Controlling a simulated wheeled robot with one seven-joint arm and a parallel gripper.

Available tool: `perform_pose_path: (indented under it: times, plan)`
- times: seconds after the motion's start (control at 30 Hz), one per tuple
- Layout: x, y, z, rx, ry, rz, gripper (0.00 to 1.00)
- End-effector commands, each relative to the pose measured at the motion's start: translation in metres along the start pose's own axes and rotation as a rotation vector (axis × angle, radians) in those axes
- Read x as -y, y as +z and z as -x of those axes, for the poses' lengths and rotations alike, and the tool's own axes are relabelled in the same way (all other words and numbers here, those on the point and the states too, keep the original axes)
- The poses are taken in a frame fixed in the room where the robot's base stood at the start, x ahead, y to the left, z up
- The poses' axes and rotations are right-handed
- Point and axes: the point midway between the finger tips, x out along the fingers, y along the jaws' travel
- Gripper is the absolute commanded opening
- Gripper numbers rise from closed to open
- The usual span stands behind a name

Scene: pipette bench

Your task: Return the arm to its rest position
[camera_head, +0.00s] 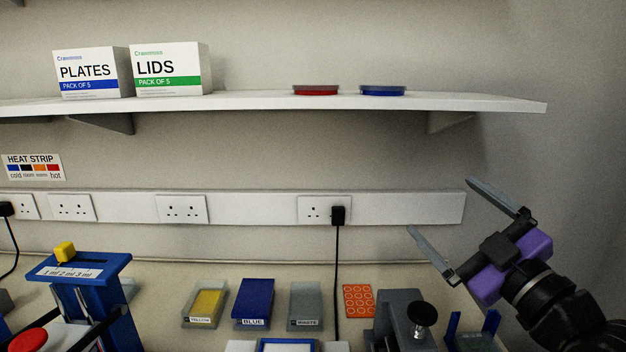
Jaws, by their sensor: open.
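My gripper (442,210) is at the right side of the picture, in front of the wall and to the right of the socket strip's end. It has a purple body and two long grey fingers. The fingers are spread wide apart and point up and to the left. Nothing is between them. My black wrist and arm run down to the lower right corner, and the rest of the arm is out of view.
Below stand a yellow tray (207,304), a blue tray (253,300), a waste tray (305,303), an orange patterned card (359,300), a grey device (398,312) and a blue stand (84,268). The shelf (480,103) holds boxes and two dishes.

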Motion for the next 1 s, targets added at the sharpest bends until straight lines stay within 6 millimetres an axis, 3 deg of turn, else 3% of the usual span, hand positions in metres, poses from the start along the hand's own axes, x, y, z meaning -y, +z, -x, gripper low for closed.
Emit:
perform_pose_path:
  times: [0.23, 0.43, 0.73, 1.0]
  plan:
    - [0.005, 0.014, 0.045, -0.052, 0.261, -0.375, 0.99]
    - [0.027, 0.035, 0.096, -0.054, 0.420, -0.589, 0.99]
    - [0.083, 0.062, 0.187, 0.011, 0.561, -0.773, 0.99]
    - [0.141, 0.068, 0.274, 0.132, 0.567, -0.813, 0.99]
